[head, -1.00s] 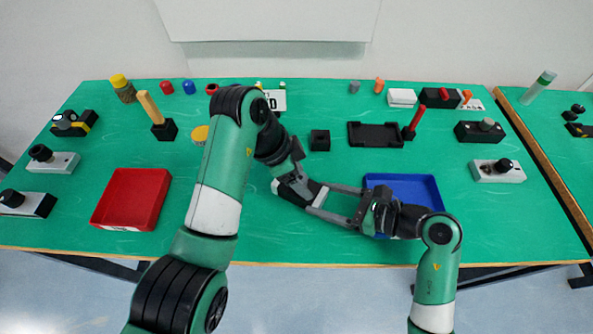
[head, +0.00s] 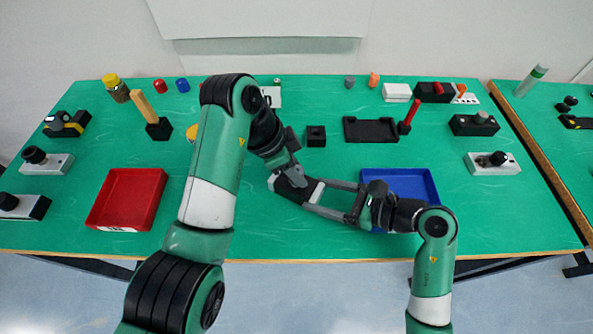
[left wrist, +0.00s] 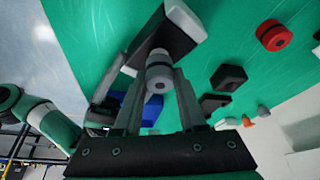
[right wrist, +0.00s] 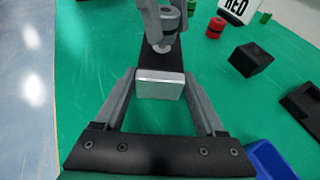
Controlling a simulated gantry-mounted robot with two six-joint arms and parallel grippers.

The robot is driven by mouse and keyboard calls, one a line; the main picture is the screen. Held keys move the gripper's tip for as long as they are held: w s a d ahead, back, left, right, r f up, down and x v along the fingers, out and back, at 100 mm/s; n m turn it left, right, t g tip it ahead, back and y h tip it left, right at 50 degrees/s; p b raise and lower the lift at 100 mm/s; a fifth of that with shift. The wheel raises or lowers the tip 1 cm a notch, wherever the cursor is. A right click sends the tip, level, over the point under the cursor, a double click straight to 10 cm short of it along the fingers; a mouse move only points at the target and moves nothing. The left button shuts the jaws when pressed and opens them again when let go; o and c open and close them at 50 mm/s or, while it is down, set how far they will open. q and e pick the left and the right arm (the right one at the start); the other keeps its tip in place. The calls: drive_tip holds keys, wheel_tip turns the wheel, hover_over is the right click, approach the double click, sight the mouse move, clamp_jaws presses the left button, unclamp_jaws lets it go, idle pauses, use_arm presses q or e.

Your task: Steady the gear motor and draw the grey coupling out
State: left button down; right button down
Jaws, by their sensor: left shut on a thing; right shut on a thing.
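The gear motor (head: 292,189) is a black block with a silver-white end. My right gripper (head: 317,192) is shut on that pale end, which shows between its fingers in the right wrist view (right wrist: 160,85). The grey coupling (left wrist: 160,77) is a short ribbed cylinder, and my left gripper (left wrist: 158,82) is shut on it above the motor's black body. The right wrist view also shows the coupling (right wrist: 169,20), with a pale narrow piece below it toward the motor. I cannot tell whether it is still seated on that piece. The head view does not show the coupling clearly.
A blue tray (head: 425,183) lies just behind my right gripper. A red tray (head: 128,197) stands at the left. A black block (head: 316,136) and a black flat tray (head: 371,130) sit behind the motor. The green table between the red tray and my left arm is clear.

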sight(303, 169)
use_arm(q)
drive_tip(key=shift+r, duration=1.8)
use_arm(e)
drive_tip(key=shift+f, duration=0.3)
unclamp_jaws()
drive_tip(key=shift+r, duration=0.1)
drive_tip(key=shift+d+r, duration=0.1)
drive_tip(key=shift+s+d+r, duration=0.2)
drive_tip(key=shift+d, duration=0.1)
drive_tip(key=v, duration=1.1)
